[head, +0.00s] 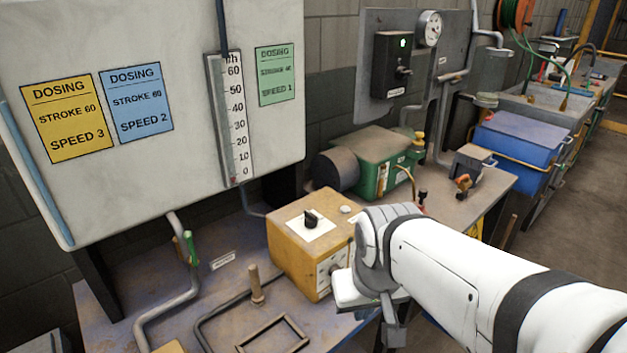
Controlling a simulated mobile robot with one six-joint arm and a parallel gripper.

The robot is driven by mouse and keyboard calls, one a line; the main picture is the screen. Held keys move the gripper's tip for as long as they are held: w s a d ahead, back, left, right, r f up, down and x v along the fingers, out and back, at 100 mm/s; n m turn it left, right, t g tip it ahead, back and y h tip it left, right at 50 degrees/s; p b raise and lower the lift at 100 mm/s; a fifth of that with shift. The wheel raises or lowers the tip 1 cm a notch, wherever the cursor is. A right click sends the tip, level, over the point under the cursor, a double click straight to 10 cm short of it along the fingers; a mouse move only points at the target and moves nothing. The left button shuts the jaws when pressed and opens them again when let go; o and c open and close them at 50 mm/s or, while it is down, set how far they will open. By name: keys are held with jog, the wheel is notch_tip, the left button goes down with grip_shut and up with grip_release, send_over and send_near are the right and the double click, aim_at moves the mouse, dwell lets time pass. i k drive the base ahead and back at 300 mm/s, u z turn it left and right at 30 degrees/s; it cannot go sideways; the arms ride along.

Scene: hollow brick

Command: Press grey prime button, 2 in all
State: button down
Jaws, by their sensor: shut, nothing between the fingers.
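A yellow-orange box (300,243) stands on the bench in the head view, with a black knob (311,218) on a white plate on its top. A small round light grey button (347,209) sits on the same top face, right of the knob, near the back right corner. Its right-hand face carries a white panel that my arm partly hides. My gripper (394,334) hangs from my white arm to the right and in front of the box, pointing down. It is shut and empty, apart from the button.
A white board with yellow, blue and green dosing cards and a scale (231,125) stands behind. A green pump unit (382,160) and a blue-lidded tank (520,140) lie further right. A wooden peg (256,285) and grey pipes are left of the box.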

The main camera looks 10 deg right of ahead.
aim_at(345, 209)
jog(key=u, duration=2.55)
jog(key=k, duration=1.4)
jog(key=z, duration=2)
jog(key=i, duration=0.95)
